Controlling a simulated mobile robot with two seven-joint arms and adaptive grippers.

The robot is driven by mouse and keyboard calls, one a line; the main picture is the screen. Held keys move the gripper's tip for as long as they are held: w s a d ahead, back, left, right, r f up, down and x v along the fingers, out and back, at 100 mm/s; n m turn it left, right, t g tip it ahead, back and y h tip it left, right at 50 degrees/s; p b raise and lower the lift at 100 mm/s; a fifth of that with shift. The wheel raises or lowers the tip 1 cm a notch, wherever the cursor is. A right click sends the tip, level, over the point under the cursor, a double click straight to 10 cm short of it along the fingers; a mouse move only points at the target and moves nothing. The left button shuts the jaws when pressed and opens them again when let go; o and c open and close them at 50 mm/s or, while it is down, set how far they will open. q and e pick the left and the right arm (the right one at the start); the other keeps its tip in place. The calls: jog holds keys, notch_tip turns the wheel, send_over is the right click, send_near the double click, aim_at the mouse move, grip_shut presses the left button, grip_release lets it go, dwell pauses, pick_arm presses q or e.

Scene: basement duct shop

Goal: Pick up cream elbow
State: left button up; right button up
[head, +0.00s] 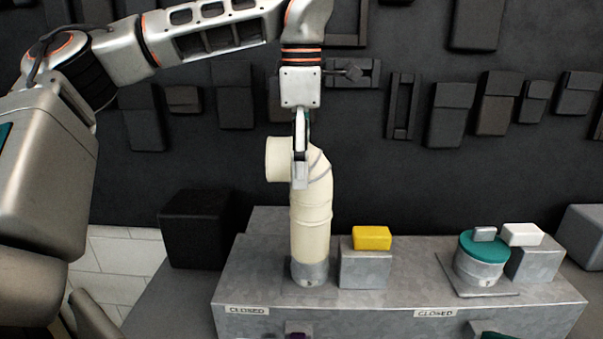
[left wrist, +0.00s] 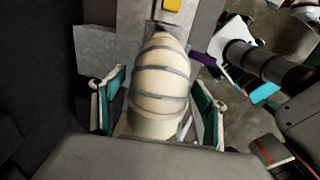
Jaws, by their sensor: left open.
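The cream elbow (head: 312,215) stands upright on a short grey collar (head: 309,272) on the metal bench, its upper opening turned left. Grey seam bands ring it, and it also shows in the left wrist view (left wrist: 160,85). My left gripper (head: 300,185) comes down from above at the elbow's upper bend. In the left wrist view my left gripper (left wrist: 158,105) is open, with one teal-padded finger on each side of the elbow. Whether either pad touches it I cannot tell.
A yellow block (head: 372,238) sits on a grey block (head: 365,268) just right of the elbow. A teal-topped round collar (head: 481,262) and a white block (head: 521,234) stand farther right. A black box (head: 195,228) is at left.

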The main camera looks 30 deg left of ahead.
pick_arm(q)
jog(key=c, duration=1.4)
jog(key=shift+o, duration=0.2)
jog(key=shift+r, duration=0.1)
